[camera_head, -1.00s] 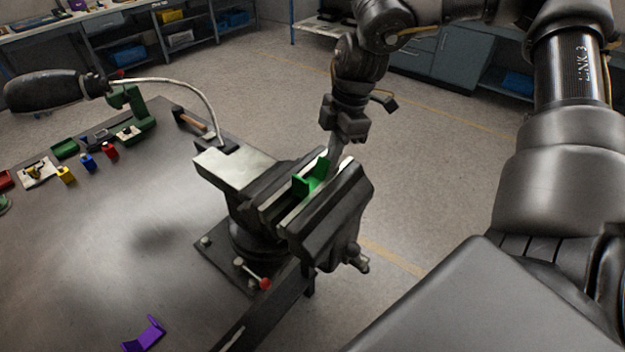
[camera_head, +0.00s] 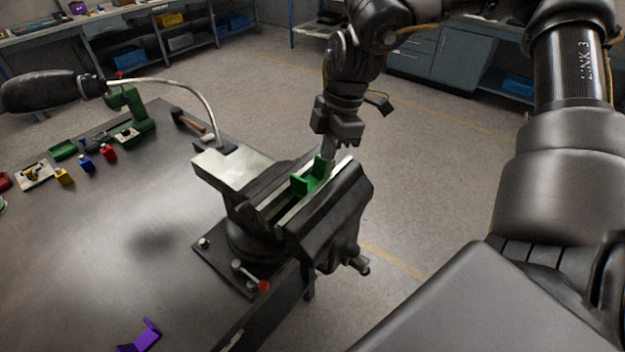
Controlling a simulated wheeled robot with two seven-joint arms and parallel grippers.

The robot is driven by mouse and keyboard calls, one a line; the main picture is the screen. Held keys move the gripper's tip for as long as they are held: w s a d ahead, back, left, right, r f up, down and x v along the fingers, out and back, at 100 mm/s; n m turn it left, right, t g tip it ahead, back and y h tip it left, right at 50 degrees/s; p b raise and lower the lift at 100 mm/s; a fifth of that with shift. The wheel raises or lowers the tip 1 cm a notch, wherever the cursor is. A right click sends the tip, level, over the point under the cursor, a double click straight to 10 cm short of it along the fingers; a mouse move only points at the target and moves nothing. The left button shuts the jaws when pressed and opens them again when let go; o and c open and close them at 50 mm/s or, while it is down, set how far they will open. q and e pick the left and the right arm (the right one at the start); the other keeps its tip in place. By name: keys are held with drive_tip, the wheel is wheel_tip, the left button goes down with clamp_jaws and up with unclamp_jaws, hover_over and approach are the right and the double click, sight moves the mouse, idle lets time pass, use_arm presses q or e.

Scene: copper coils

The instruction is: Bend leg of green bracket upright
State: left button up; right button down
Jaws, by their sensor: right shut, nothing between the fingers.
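The green bracket (camera_head: 308,180) sits between the jaws of the dark bench vise (camera_head: 318,222). Two of its legs stand up, one at the left and one at the right, with a low part between them. My right gripper (camera_head: 328,150) is shut and empty. It points down right behind the bracket's right leg, at the far end of the vise jaws; I cannot tell whether it touches the leg. The bracket's lower part is hidden in the vise. My left gripper is not in view.
A purple bracket (camera_head: 141,337) lies at the table's near edge. A lamp with a curved neck (camera_head: 190,90), a hammer (camera_head: 186,120), a green tool (camera_head: 132,108) and small coloured parts stand at the back left. The table (camera_head: 130,220) is bare in the middle.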

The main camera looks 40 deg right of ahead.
drive_tip(key=shift+s+a+f, duration=0.25)
drive_tip(key=shift+f, duration=0.05)
drive_tip(key=shift+w+d, duration=0.1)
drive_tip(key=shift+d, duration=0.15)
drive_tip(key=a+p+v, duration=0.1)
drive_tip(key=p+v, duration=0.2)
drive_tip(key=v, duration=0.4)
drive_tip(key=shift+w+r, duration=0.3)
drive_tip(key=shift+w, duration=0.15)
idle(0.6)
